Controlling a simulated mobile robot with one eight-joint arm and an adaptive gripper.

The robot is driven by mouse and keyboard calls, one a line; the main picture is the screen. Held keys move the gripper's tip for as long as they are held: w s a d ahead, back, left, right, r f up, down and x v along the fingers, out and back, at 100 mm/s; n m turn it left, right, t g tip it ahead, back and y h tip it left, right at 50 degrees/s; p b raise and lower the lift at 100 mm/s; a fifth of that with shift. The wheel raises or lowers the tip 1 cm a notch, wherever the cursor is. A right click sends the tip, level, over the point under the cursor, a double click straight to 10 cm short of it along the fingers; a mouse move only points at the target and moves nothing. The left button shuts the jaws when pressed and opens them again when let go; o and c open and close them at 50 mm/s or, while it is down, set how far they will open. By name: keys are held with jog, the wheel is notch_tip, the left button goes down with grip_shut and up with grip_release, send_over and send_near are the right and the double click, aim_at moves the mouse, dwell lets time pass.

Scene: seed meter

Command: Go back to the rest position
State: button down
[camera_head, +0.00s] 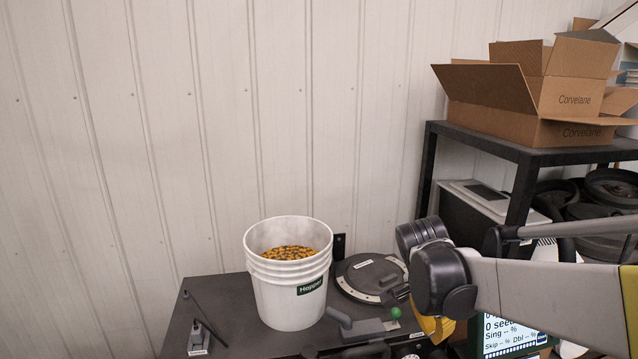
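My arm (545,292) reaches in from the right edge of the head view, with its dark joints over the right part of the dark table. The arm's end points down and away behind these joints. My gripper's fingertips are hidden, so I cannot tell whether it is open or shut. A yellow part (436,327) shows just below the wrist; I cannot tell what it belongs to. The white bucket labelled "Hopper" (276,302) stands upright on the table to the left of my arm, with yellow and dark seeds (288,252) inside.
A round dark plate (368,276) lies right of the bucket, near a grey lever with a green knob (396,312). A screen (507,337) shows below my arm. A black shelf (520,150) with open cardboard boxes (500,88) stands right. The table's left part (225,300) is mostly clear.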

jog(key=s+a+f+n+t+y+b, duration=0.1)
jog(key=s+a+f+n+t+b, duration=0.1)
jog(key=s+f+n+b, duration=0.4)
jog(key=s+a+f+n+t+y+b, duration=0.2)
jog(key=s+f+n+b, duration=0.5)
jog(key=f+b, duration=0.8)
jog(key=s+t+b, duration=0.1)
jog(key=s+b, duration=0.1)
jog(key=b, duration=0.1)
jog(key=shift+s+a+f+t, duration=0.2)
jog(key=shift+s+a+t, duration=0.05)
jog(key=shift+a+t, duration=0.1)
